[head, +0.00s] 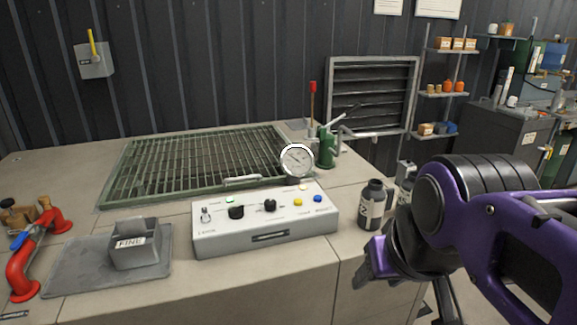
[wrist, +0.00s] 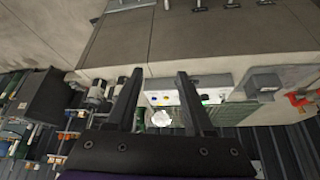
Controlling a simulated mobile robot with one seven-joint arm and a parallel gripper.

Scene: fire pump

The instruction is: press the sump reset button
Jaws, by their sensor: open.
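A light grey control box (head: 265,228) stands at the counter's front edge. Its top carries a yellow button (head: 298,202) and a blue button (head: 318,198) at the right, two black knobs, a toggle switch and a green lamp (head: 230,199). The labels are too small to read, so I cannot tell which is the sump reset. My gripper (wrist: 159,74) is open and empty in the wrist view. The box (wrist: 190,83) appears upside down there, beyond and between the fingers. In the head view my arm is right of the box, apart from it, and hides the fingertips.
A round gauge (head: 296,161) stands behind the box. Dark bottles (head: 373,204) stand at its right, near my arm. A grey bin marked FINE (head: 134,243) and a red pipe (head: 22,272) are at left. A green grate (head: 195,165) lies behind.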

